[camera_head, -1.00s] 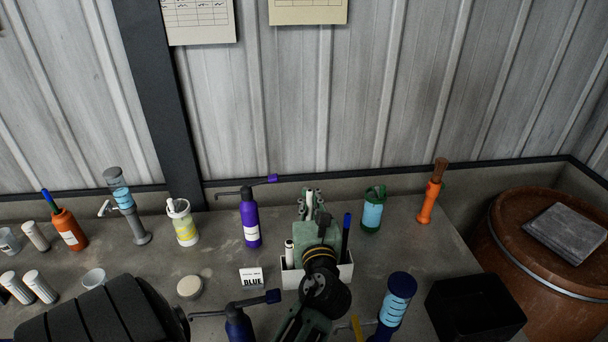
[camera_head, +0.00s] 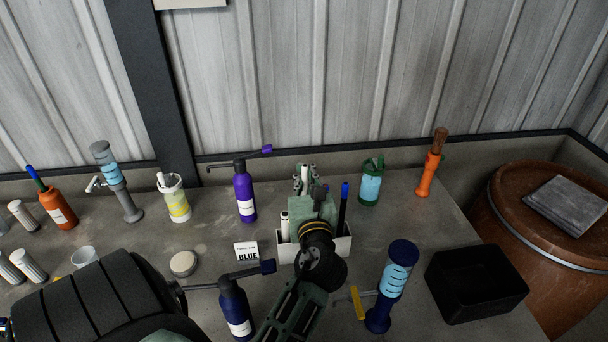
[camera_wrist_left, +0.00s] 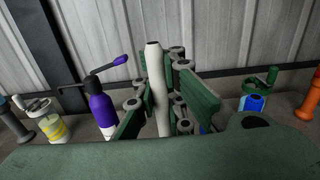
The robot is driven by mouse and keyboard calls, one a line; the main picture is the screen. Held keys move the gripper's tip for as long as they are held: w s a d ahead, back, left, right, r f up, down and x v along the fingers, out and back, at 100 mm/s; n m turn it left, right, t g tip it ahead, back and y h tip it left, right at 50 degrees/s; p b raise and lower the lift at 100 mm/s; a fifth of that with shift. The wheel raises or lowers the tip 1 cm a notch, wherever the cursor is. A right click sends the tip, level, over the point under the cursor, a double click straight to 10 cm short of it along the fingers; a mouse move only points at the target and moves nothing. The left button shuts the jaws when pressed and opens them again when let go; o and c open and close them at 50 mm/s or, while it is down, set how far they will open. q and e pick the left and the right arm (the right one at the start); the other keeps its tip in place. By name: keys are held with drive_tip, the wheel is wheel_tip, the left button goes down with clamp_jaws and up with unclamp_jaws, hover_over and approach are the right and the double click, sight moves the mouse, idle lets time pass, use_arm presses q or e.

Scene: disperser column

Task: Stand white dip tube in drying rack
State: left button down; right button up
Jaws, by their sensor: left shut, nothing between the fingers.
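A white dip tube (camera_wrist_left: 157,88) stands nearly upright in the left wrist view, seen between the green finger parts of my left gripper. Its lower end is hidden. A white rack (camera_head: 341,246) stands on the bench in the head view, largely behind my left gripper (camera_head: 308,184). A white piece with a dark top (camera_head: 285,227) stands at the rack's left end, and a dark rod with a blue top (camera_head: 344,205) at its right. My left gripper is shut with nothing gripped, over the rack. I cannot tell whether the tube sits in the rack. My right gripper is not in view.
A purple bottle (camera_head: 245,195) and a green-lidded jar (camera_head: 371,183) stand behind the rack. A dark blue bottle (camera_head: 236,308), a blue column (camera_head: 392,285) and a black bin (camera_head: 475,283) are nearer.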

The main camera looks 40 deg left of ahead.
use_arm(q)
wheel_tip(320, 180, down, 2)
drive_tip(key=shift+f+b, duration=0.15)
drive_tip(key=shift+b, duration=0.85)
wheel_tip(320, 180, down, 7)
drive_tip(key=b, duration=0.4)
drive_tip(key=c, duration=2.4)
unclamp_jaws()
drive_tip(key=o, duration=0.6)
drive_tip(key=shift+o, duration=0.2)
